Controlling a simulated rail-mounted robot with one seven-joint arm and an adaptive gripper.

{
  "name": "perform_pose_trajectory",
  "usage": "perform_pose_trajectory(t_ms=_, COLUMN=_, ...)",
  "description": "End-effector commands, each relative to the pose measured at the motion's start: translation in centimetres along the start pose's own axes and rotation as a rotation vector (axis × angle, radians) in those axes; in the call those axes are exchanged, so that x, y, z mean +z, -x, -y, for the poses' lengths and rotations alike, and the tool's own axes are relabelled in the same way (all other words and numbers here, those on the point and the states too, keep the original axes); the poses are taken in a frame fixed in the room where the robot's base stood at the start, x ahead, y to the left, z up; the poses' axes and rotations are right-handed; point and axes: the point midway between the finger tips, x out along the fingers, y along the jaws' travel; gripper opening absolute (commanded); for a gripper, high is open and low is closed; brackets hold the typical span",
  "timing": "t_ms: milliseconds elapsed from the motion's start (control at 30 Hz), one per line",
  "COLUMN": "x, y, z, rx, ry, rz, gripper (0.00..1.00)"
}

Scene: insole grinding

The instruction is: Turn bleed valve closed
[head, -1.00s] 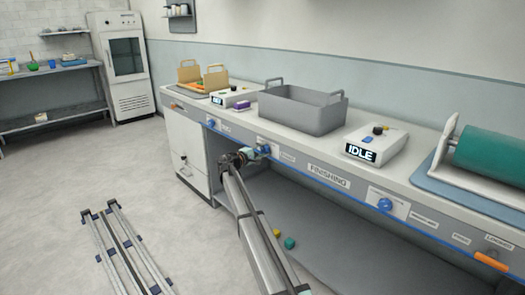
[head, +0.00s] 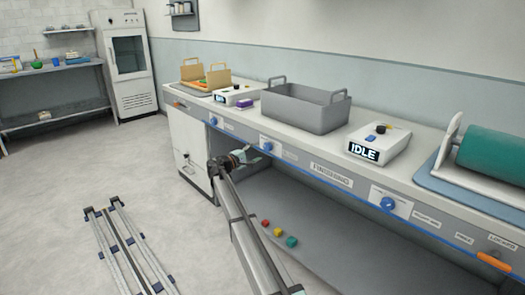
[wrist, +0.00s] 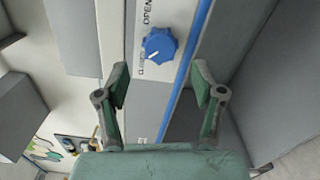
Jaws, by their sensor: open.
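A blue valve knob (wrist: 160,44) sits on a white plate on the bench front in the wrist view, with OPEN lettered above it and a partly legible CLOSED label at its lower left. Its white pointer mark is turned to the lower left, towards the CLOSED label. My gripper (wrist: 160,84) is open and empty, with the knob beyond its fingertips and apart from them. In the head view my gripper (head: 243,156) is just left of the middle blue knob (head: 267,146), in front of the bench. The plate's small lettering is unreadable there.
Other blue knobs sit on the bench front, one at the left (head: 213,121) and one at the right (head: 387,203). A grey bin (head: 300,112) and a box reading IDLE (head: 380,143) stand on the bench. Small cubes (head: 278,232) lie on the shelf below.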

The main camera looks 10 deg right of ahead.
Motion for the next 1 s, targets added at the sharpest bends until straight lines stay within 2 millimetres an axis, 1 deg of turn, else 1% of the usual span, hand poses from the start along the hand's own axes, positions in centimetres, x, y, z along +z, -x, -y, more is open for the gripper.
perform_pose_trajectory(t_ms=33, x=0.1, y=1.1, z=0.0, rx=0.0, ry=0.0, rz=-0.002, gripper=0.68)
perform_pose_trajectory(t_ms=100, x=0.1, y=2.4, z=0.0, rx=0.0, ry=0.0, rz=-0.002, gripper=0.68)
perform_pose_trajectory(t_ms=300, x=0.0, y=4.9, z=0.0, rx=0.0, ry=0.001, rz=-0.001, gripper=0.68)
perform_pose_trajectory(t_ms=500, x=0.1, y=5.7, z=0.0, rx=0.0, ry=0.001, rz=0.001, gripper=0.68)
perform_pose_trajectory(t_ms=833, x=0.1, y=5.7, z=0.1, rx=-0.003, ry=-0.011, rz=0.005, gripper=0.68)
perform_pose_trajectory(t_ms=933, x=0.5, y=5.8, z=1.2, rx=-0.055, ry=-0.04, rz=0.011, gripper=0.68)
perform_pose_trajectory(t_ms=967, x=0.8, y=6.0, z=1.9, rx=-0.082, ry=-0.054, rz=0.013, gripper=0.68)
perform_pose_trajectory(t_ms=1000, x=1.6, y=6.3, z=3.0, rx=-0.126, ry=-0.075, rz=0.017, gripper=0.68)
